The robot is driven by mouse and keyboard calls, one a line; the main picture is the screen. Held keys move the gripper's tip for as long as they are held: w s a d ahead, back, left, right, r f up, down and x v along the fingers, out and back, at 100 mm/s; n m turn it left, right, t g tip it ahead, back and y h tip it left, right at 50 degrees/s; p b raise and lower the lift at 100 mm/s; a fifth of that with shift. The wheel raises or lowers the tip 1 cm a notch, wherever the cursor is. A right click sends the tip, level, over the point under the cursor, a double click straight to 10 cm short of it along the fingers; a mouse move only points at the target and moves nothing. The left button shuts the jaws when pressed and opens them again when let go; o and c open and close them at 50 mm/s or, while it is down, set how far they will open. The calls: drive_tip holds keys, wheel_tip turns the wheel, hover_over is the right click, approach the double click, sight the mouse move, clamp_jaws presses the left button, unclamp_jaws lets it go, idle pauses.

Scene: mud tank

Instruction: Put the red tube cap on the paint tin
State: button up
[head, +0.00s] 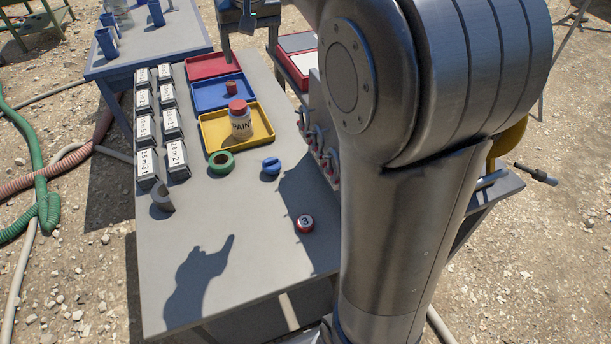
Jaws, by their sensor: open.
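The paint tin (240,124) is a pale jar marked PAINT with a red top, standing upright in the yellow tray (210,139). A small dark red cylinder (231,88) stands in the blue tray (205,100) just behind the tin; it looks like the red tube cap, though I cannot be sure at this size.
The table's near part is clear. My arm hides its right side.

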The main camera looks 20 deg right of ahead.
drive_tip(key=s+f+t, duration=0.1)
drive_tip(key=s+f, duration=0.2)
drive_tip(key=s, duration=0.6)
drive_tip(key=s+f, duration=0.4)
drive_tip(key=s, duration=0.5)
drive_tip(key=s+f+t, duration=0.1)
drive_tip(key=s+f, duration=0.2)
drive_tip(key=s, duration=0.7)
drive_tip(key=shift+d+f+t, duration=0.25)
drive_tip(key=shift+f+t, duration=0.05)
